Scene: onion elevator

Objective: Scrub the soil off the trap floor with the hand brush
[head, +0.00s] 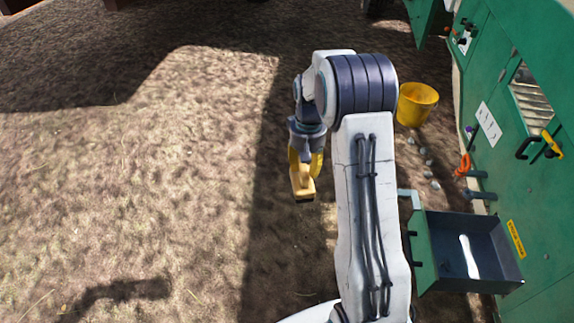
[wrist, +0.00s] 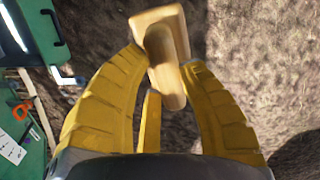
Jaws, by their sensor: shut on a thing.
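My gripper (wrist: 163,75) has yellow fingers and is shut on the wooden hand brush (wrist: 168,28) in the wrist view. The brush handle sits between the fingers and its block points away from me. In the head view my gripper (head: 303,165) hangs left of my arm, with the brush (head: 302,187) below it, over bare ground and clear of the trap. The open trap (head: 430,262) is a green-fronted dark box at the lower right. A pale streak shows on its dark floor. I cannot clearly make out soil on that floor. The trap corner also shows in the wrist view (wrist: 38,28).
The green machine wall (head: 500,140) runs along the right, with an orange clip (head: 463,164) and a yellow-handled part (head: 551,143). A yellow bucket (head: 416,104) and several small pale lumps stand near it. A pale handle (head: 409,196) juts from the trap. Open ground lies left.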

